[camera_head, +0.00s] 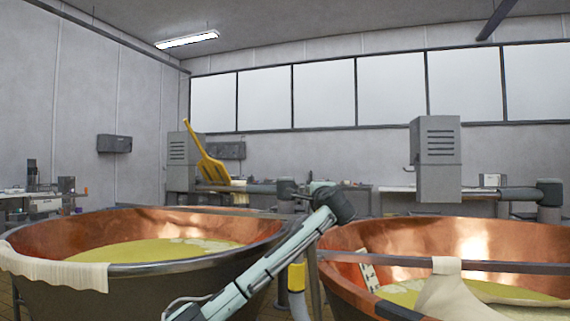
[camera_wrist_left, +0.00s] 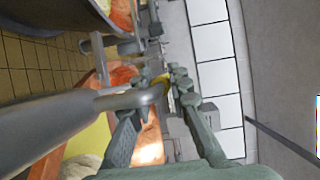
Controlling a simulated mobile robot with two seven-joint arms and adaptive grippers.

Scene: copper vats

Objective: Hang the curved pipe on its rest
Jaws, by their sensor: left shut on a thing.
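In the left wrist view, a grey curved pipe (camera_wrist_left: 60,118) comes in from the left edge, thick near me, and bends at its far end. My left gripper (camera_wrist_left: 165,125) is shut on it near the bend, with green-grey fingers at the bend's sides. In the head view, my left arm reaches up from the bottom between the vats. The gripper there (camera_head: 318,187) is small and partly hidden by my dark wrist. I cannot pick out the pipe for certain in the head view. I cannot tell which part is its rest. My right gripper is not in view.
A left copper vat (camera_head: 60,228) and a right copper vat (camera_head: 400,235) hold yellow liquid, with cloth over their rims. Grey posts and horizontal arms stand behind them. A yellow shovel (camera_head: 208,165) rises behind the left vat. A grey cabinet (camera_head: 437,160) stands at the back.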

